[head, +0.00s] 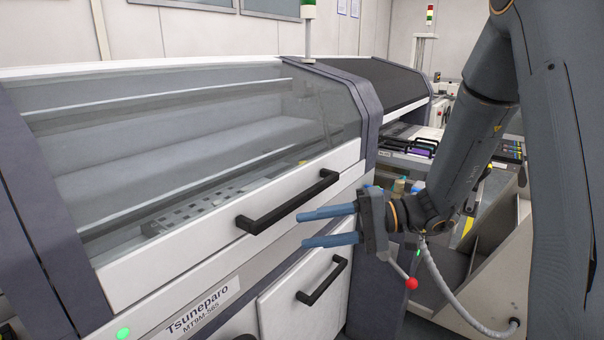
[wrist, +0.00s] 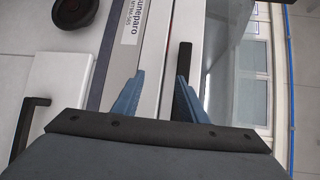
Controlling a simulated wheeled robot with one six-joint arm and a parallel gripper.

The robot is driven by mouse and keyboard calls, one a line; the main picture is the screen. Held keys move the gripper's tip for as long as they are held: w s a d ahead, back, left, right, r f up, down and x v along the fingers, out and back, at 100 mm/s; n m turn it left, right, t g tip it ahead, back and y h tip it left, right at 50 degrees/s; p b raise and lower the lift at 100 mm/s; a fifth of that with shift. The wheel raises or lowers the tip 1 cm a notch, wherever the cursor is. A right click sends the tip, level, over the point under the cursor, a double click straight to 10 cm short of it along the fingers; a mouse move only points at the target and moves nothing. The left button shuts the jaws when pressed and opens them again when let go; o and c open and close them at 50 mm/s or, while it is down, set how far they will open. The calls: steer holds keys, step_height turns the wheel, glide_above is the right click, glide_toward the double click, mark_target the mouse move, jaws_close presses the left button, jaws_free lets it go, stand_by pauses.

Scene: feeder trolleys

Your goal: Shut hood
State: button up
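The hood (head: 155,262) of the machine in front of me has a large clear pane and a white lower frame, and it sits down along the machine's front. Its black bar handle (head: 288,204) is on that frame. My gripper (head: 302,230) is open and empty, with its two blue fingers pointing left, close to the handle's right part and slightly below it in the head view. In the wrist view, the handle (wrist: 185,58) shows just beyond the right finger of my gripper (wrist: 160,75). I cannot tell whether a finger touches it.
Below the hood is a label panel (head: 197,310) and a white drawer front with a second black handle (head: 322,281). A green light (head: 124,334) glows at lower left. A second machine with a dark hood (head: 385,85) stands behind. A grey trolley (head: 490,270) is at the right.

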mark_target(307, 198)
steer(key=w+d+r+m+t+y+p, duration=0.2)
steer(key=w+d+r+t, duration=0.15)
steer(key=w+d, duration=0.2)
steer(key=shift+t, duration=0.65)
steer(key=x, duration=0.2)
steer(key=p+x, duration=0.1)
steer(key=x, duration=0.2)
steer(key=f+p+x, duration=0.1)
steer(key=x, duration=0.2)
steer(key=shift+w+a+r, duration=0.1)
jaws_close()
